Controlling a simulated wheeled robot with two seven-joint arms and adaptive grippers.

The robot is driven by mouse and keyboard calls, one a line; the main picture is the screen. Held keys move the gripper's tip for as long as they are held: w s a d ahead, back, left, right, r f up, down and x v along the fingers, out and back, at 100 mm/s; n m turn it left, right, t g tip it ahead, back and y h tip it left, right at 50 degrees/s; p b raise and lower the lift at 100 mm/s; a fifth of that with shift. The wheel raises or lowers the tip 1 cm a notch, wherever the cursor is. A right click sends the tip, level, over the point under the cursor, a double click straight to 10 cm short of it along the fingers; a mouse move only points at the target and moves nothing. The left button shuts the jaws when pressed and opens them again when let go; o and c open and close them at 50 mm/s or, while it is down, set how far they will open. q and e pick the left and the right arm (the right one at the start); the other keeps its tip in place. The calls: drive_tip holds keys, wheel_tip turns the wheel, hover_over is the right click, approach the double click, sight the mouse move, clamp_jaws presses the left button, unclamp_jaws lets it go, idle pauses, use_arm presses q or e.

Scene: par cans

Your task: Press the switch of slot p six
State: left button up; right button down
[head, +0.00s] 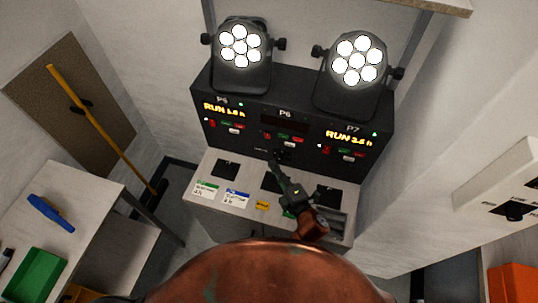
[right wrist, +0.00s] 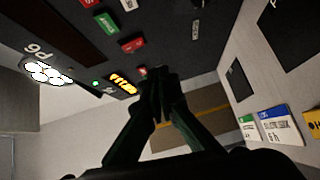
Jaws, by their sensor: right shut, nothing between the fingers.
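The slot P6 section (head: 284,121) is in the middle of the black panel in the head view, with a dark display and red and green buttons below it. The right wrist view shows its dark display (right wrist: 70,36), a green button (right wrist: 107,24) and a red button (right wrist: 131,45). My right gripper (head: 276,158) is shut and empty, its tips just below the P6 buttons. In the right wrist view the closed fingertips (right wrist: 158,82) are close to the panel face. I cannot tell whether they touch it. Which part is the P6 switch is unclear. My left gripper is out of view.
P5 (head: 223,111) and P7 (head: 349,138) have lit yellow displays, with lit par cans (head: 240,47) (head: 357,62) above. A light shelf (head: 215,205) with cards and dark squares lies under the panel. A side table (head: 85,200) holds a green tray (head: 38,275).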

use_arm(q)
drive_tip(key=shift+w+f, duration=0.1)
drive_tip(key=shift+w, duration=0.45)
use_arm(e)
drive_tip(key=shift+f+v, duration=0.15)
drive_tip(key=shift+v, duration=0.9)
drive_tip(key=shift+f+v, duration=0.15)
drive_tip(key=shift+v, duration=0.9)
drive_tip(key=shift+s, duration=0.1)
